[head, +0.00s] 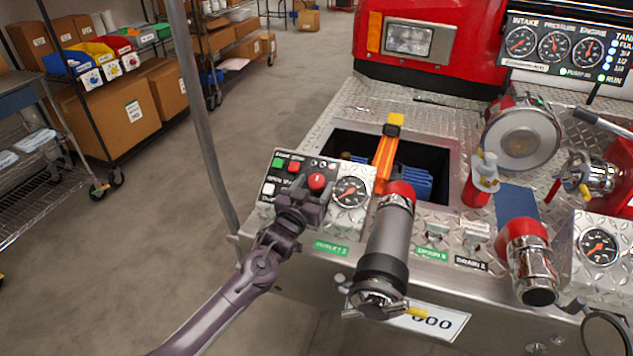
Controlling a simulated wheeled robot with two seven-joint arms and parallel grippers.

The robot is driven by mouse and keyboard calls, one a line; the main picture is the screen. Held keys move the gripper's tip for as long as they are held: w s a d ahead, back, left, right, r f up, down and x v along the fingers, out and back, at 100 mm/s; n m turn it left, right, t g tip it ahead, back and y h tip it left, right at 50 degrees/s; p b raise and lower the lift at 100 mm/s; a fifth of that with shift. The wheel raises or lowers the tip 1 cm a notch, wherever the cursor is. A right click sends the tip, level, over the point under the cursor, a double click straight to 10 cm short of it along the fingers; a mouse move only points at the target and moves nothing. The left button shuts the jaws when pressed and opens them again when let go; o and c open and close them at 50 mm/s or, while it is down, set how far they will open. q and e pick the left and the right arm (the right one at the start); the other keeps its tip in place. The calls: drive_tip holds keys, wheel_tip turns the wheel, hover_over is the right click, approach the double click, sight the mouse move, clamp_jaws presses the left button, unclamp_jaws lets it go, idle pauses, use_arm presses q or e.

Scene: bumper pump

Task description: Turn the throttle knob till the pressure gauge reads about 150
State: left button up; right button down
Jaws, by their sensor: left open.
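The throttle knob (317,182) looks like a red round knob on the small control panel (268,190) at the bumper's left corner. My left gripper (308,195) is open, right at the knob and partly covering the panel. Whether its fingers touch the knob or stand around it I cannot tell. The pressure gauge (554,46) is the middle dial of the dark panel at the upper right; its needle is too small to read surely. My right gripper is not in view.
A second dial (350,192) sits just right of the knob. A grey capped outlet pipe (388,245) with a red collar juts forward beside it. An open well (425,165) holds a blue folded hose and an orange strap. A grey post (205,120) rises at left.

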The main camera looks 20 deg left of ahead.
use_arm(q)
drive_tip(key=shift+w+d, duration=0.1)
drive_tip(key=shift+w, duration=0.85)
drive_tip(key=shift+c, duration=0.2)
drive_tip(key=c, duration=0.9)
drive_tip(key=shift+c, duration=0.2)
drive_tip(key=shift+m+h, duration=0.5)
drive_tip(key=shift+m, duration=0.1)
drive_tip(key=shift+m+g+h, duration=0.4)
drive_tip(key=shift+m+h, duration=0.8)
drive_tip(key=shift+m+g+h+b, duration=0.5)
drive_tip(key=shift+m+g+h, duration=0.6)
drive_tip(key=shift+m+h, duration=0.7)
drive_tip(key=shift+m, duration=0.4)
